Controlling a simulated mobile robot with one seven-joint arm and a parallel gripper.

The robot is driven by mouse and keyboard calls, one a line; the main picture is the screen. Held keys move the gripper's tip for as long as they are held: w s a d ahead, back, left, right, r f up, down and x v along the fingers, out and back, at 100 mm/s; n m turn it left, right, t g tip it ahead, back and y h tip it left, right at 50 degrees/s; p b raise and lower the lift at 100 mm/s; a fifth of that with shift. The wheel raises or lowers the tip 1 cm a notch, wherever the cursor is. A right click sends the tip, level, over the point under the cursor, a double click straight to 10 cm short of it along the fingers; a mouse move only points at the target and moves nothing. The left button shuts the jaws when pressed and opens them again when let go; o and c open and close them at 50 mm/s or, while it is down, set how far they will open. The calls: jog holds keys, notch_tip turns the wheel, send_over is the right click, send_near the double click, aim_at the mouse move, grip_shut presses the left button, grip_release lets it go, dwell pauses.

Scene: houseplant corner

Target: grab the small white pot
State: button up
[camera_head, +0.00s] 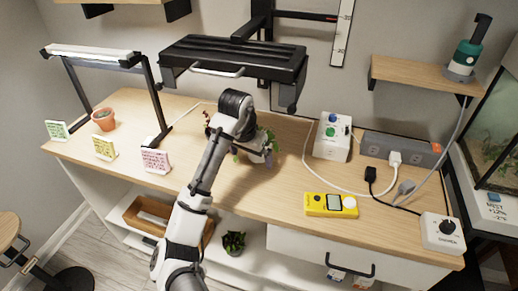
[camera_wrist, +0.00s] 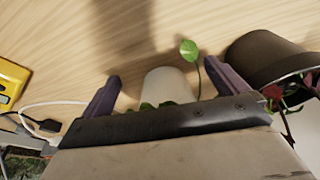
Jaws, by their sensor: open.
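The small white pot (camera_wrist: 167,84) shows in the wrist view, with green leaves at its near rim and one round leaf on a thin stem to its right. My gripper (camera_wrist: 163,75) is open, with one purple finger on each side of the pot and a gap visible on both sides. The dark gripper body hides the near part of the pot and plant. In the head view my gripper (camera_head: 252,156) is low over the middle of the wooden bench, and my arm mostly hides the pot there.
A larger dark pot (camera_wrist: 258,52) with a reddish plant stands close to the right finger in the wrist view. A yellow meter (camera_head: 330,205), a white box (camera_head: 332,137) and cables lie to the right. A black lamp (camera_head: 235,62) hangs above the bench.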

jog(key=w+d, duration=0.1)
jog(key=w, duration=0.2)
jog(key=w+d+p, duration=0.1)
jog(key=shift+w+d+f, duration=0.3)
jog(key=shift+w+f, duration=0.1)
jog(key=shift+f, duration=0.2)
jog(key=c, duration=1.1)
jog(key=shift+c, duration=0.8)
jog(key=shift+r, duration=0.15)
